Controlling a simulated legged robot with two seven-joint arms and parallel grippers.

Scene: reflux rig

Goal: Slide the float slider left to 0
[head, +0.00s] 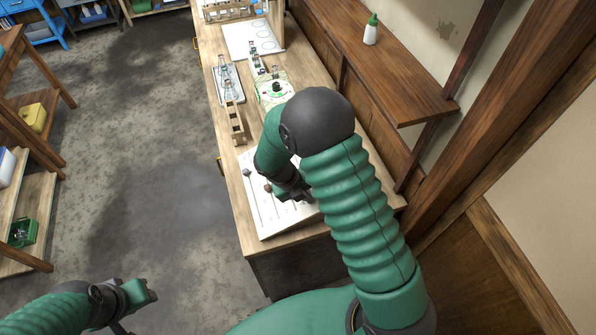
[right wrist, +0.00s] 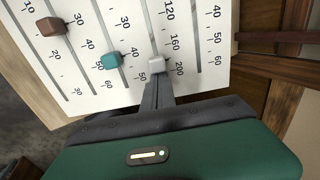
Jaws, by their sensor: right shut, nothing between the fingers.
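A white slider panel (head: 262,217) lies on the near end of the bench. In the right wrist view it carries printed scales and a brown knob (right wrist: 52,26), a teal knob (right wrist: 110,61) and a pale grey knob (right wrist: 158,64). No name label is readable, so I cannot tell which is the float slider. My right gripper (head: 303,195) is shut and empty over the panel. Its fingertips (right wrist: 157,80) are right by the pale grey knob, near the 200 mark; contact is unclear. My left gripper (head: 150,289) is low at the left, away from the bench, its jaws unclear.
Behind the panel on the bench are a wooden rack (head: 235,122), a tray of small parts (head: 228,84) and a round green-marked device (head: 273,91). A wall shelf (head: 400,75) with a green-capped bottle (head: 371,30) runs along the right. Open floor lies left.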

